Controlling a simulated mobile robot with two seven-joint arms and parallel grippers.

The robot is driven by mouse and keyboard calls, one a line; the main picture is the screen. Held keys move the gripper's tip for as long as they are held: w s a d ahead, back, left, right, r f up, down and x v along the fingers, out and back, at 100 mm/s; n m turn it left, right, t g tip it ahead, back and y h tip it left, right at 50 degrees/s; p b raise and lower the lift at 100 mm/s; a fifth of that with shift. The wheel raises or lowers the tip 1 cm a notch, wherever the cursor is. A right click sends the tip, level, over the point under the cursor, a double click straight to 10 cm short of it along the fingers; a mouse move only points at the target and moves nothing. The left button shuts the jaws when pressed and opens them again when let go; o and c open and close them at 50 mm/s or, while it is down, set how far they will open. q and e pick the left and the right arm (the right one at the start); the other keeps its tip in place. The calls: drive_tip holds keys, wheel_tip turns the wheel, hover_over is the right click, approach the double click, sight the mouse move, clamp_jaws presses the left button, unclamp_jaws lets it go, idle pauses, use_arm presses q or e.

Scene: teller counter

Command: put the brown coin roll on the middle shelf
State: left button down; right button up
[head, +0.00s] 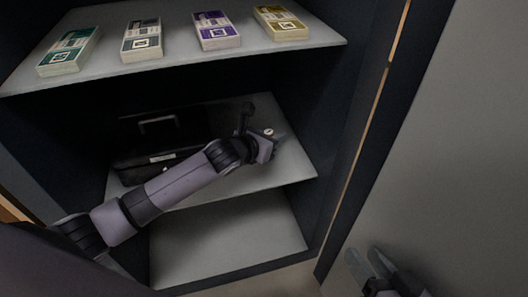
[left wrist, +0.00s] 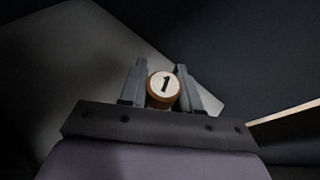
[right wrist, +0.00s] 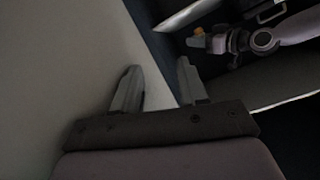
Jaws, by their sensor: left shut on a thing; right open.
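The brown coin roll (left wrist: 160,101) is between the two fingers of my left gripper (left wrist: 163,88) in the left wrist view, its white end marked 1 facing the camera. The gripper is inside the cabinet, over the right part of the middle shelf (head: 293,170). I cannot tell whether the roll touches the shelf. My right gripper (head: 378,270) is open and empty, outside the cabinet at the lower right.
A black box (head: 190,126) with a handle stands on the middle shelf, left of and behind my left gripper. Several banknote bundles (head: 216,30) lie on the top shelf (head: 180,66). The bottom shelf (head: 230,240) looks bare. A grey panel (head: 460,140) stands at the right.

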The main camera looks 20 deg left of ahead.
use_arm(q)
wheel_tip(320, 180, down, 4)
drive_tip(key=shift+f+b, duration=0.2)
drive_tip(key=shift+b, duration=0.8)
drive_tip(key=shift+f, duration=0.15)
use_arm(e)
drive_tip(key=shift+d+f+t, duration=0.1)
drive_tip(key=shift+d+t, duration=0.2)
drive_tip(key=shift+d, duration=0.1)
use_arm(q)
drive_tip(key=c, duration=0.8)
unclamp_jaws()
drive_tip(key=shift+f, duration=0.15)
use_arm(e)
drive_tip(key=shift+n, duration=0.3)
